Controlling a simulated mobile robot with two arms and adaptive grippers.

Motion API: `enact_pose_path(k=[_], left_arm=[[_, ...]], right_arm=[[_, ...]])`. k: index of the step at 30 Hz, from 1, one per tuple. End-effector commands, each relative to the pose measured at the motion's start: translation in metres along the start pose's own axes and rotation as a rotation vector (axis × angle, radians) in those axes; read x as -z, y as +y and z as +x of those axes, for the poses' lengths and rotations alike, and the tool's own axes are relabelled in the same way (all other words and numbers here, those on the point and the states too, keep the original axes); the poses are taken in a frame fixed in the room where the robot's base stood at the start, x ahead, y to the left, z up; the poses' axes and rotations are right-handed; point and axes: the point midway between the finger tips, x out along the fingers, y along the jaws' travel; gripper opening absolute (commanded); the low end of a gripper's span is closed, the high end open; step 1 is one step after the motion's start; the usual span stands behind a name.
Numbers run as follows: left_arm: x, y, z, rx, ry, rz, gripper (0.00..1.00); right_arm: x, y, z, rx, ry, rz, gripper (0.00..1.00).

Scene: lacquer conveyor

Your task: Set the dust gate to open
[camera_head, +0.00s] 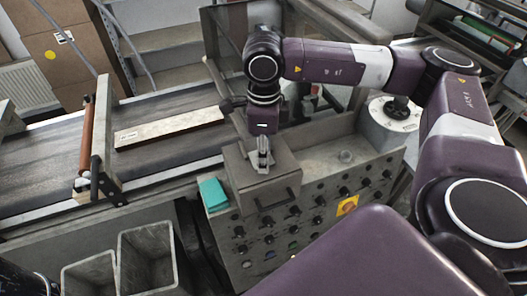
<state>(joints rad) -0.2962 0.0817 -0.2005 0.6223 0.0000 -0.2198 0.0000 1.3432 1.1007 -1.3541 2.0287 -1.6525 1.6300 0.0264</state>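No part in view is clearly marked as the dust gate. A round pale housing (383,127) with a black knob (397,104) on top stands right of the control panel, behind my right forearm; I cannot tell whether it is the gate. My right gripper (263,160) points down at the top of a grey box (247,179) at the panel's left end. Its narrow silver fingers look close together, but their opening is unclear, as is whether they touch the box. My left gripper is out of view.
The control panel (333,213) carries several black knobs and a red knob on a yellow plate (347,206). A teal block (213,194) lies left of the box. A pale board (168,128) lies on the conveyor (45,147). Two grey bins (147,262) stand below.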

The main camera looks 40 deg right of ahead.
Motion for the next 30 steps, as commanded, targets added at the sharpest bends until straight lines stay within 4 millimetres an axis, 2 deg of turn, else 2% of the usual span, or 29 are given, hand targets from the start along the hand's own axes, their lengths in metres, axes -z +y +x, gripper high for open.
enact_pose_path(k=[6, 10, 24, 30], left_arm=[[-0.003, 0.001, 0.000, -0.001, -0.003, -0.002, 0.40], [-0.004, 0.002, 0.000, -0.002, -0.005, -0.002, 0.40], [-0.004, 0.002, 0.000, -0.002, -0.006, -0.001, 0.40], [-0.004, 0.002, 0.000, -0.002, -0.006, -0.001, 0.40]], right_arm=[[-0.001, -0.001, -0.001, 0.003, -0.002, 0.002, 0.34], [-0.001, -0.002, -0.010, 0.005, -0.003, 0.002, 0.34], [-0.001, 0.001, -0.101, 0.005, -0.004, 0.000, 0.34], [0.000, 0.001, -0.119, 0.003, -0.002, 0.002, 0.34]])
